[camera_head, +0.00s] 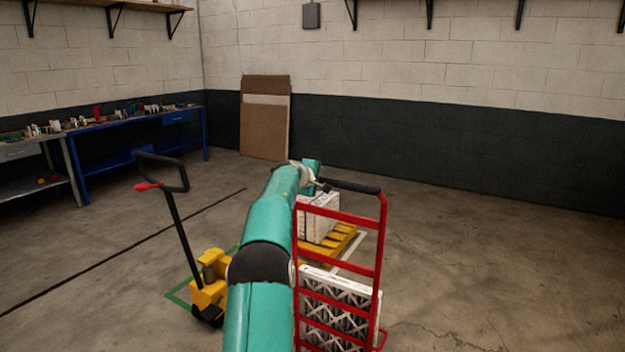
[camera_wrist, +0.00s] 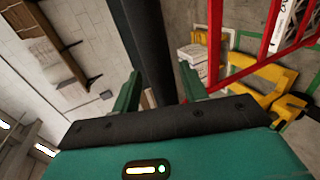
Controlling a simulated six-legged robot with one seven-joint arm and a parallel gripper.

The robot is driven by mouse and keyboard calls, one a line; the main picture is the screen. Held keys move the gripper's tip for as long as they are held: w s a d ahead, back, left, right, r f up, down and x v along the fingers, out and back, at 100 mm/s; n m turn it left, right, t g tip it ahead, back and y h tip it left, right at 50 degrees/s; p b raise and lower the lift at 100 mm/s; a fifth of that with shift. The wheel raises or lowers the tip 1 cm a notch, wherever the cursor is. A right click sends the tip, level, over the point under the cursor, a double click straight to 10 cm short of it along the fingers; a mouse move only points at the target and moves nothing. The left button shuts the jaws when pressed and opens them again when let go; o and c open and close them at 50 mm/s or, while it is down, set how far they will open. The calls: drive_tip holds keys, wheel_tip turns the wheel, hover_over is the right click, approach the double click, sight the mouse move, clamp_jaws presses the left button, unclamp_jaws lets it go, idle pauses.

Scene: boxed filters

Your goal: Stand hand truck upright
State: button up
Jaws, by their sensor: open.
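The red hand truck (camera_head: 381,240) stands in front of me with its black handle grip (camera_head: 350,187) at the top. It looks close to upright; I cannot tell its exact tilt. A pleated filter box (camera_head: 340,290) sits low at its frame. My gripper (camera_head: 318,181) is at the left part of the grip, partly hidden by my own arm. In the wrist view my gripper (camera_wrist: 160,85) is open, with the black handle grip (camera_wrist: 148,38) passing between its two green fingers. Contact cannot be told. The red frame (camera_wrist: 268,50) shows at the right there.
A yellow pallet jack (camera_head: 208,287) with a black handle stands at the left. A blue workbench (camera_head: 135,130) and brown boards (camera_head: 264,125) are by the walls. The floor at the right is clear.

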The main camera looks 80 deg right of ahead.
drive_tip(key=v, duration=1.3)
drive_tip(key=shift+a+r, duration=0.15)
drive_tip(key=shift+a, duration=0.05)
drive_tip(key=shift+w, duration=0.1)
drive_tip(key=w+a+t+y, duration=0.1)
drive_tip(key=w+a+t, duration=0.4)
drive_tip(key=w+a, duration=1.1)
drive_tip(key=w+a+t+y, duration=0.2)
drive_tip(key=w+a, duration=0.4)
drive_tip(key=a, duration=0.3)
drive_tip(key=w+a+t+y, duration=0.1)
drive_tip(key=w+a+t, duration=0.1)
drive_tip(key=w+a, duration=0.6)
drive_tip(key=a+f+n+t+y, duration=0.1)
drive_tip(key=a+f+y, duration=0.1)
drive_tip(key=a, duration=1)
drive_tip(key=a+f+n+t+y, duration=0.1)
drive_tip(key=a+f+y, duration=0.1)
drive_tip(key=a, duration=1)
drive_tip(key=s+a+f+n+y, duration=0.1)
drive_tip(key=s+a+f+y, duration=0.1)
drive_tip(key=a, duration=0.8)
drive_tip(key=s+a+f+n+y, duration=0.1)
drive_tip(key=s+a+f, duration=0.4)
drive_tip(key=a, duration=0.5)
drive_tip(key=shift+s+f+n+y, duration=0.3)
drive_tip(key=shift+s+y, duration=0.5)
drive_tip(key=shift+s, duration=0.25)
